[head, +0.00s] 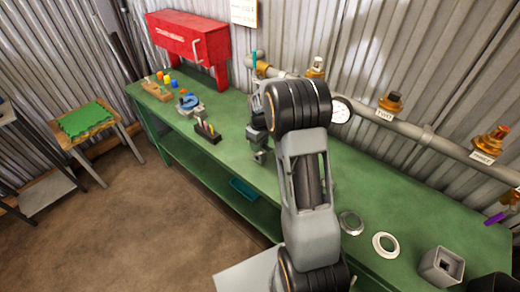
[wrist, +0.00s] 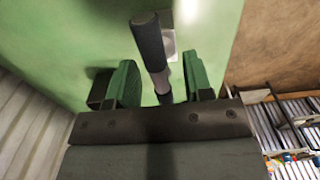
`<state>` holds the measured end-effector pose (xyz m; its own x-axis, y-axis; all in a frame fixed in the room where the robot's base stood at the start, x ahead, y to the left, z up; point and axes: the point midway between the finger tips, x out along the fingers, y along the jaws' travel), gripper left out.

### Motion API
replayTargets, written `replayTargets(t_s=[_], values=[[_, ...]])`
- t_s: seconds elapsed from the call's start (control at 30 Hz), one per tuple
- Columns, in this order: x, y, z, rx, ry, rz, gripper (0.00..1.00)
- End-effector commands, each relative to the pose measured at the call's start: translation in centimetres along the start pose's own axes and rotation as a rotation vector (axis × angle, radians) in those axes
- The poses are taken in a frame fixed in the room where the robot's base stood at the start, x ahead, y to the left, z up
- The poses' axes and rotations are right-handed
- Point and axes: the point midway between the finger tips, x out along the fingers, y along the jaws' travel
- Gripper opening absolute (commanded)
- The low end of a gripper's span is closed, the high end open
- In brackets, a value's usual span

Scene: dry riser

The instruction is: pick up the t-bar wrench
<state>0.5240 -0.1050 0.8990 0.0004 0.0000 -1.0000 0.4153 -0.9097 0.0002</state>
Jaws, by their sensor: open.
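The t-bar wrench, as it appears in the wrist view, is a bar with a dark cylindrical grip (wrist: 148,42) and a lighter section running down toward my gripper. My gripper (wrist: 160,88) is open, with its two green-padded fingers on either side of the bar. Gaps show between the bar and both fingers, so they look apart from it. The bar's lower end is hidden behind the gripper body. In the head view my gripper (head: 259,152) is over the green workbench (head: 340,175). I cannot make out the wrench there.
A pipe with brass valves (head: 390,102) and a gauge (head: 340,110) runs along the back wall. A black holder (head: 207,134) and a blue-grey clamp-like tool (head: 189,103) stand left of my gripper. Two rings (head: 385,245) and a square metal piece (head: 441,267) lie to the right.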

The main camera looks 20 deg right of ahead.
Motion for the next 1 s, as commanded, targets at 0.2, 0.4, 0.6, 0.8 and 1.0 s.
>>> replayTargets(t_s=[0.2,0.4,0.6,0.8,1.0], values=[[-0.03,0.0,0.0,0.0,0.0,0.0,0.3],[-0.04,0.0,-0.01,0.0,0.0,0.0,0.1],[-0.05,0.0,-0.01,0.0,0.0,0.0,0.0],[-0.09,0.01,-0.03,0.0,0.001,0.001,0.0],[-0.2,0.02,-0.03,0.0,0.001,0.001,0.0]])
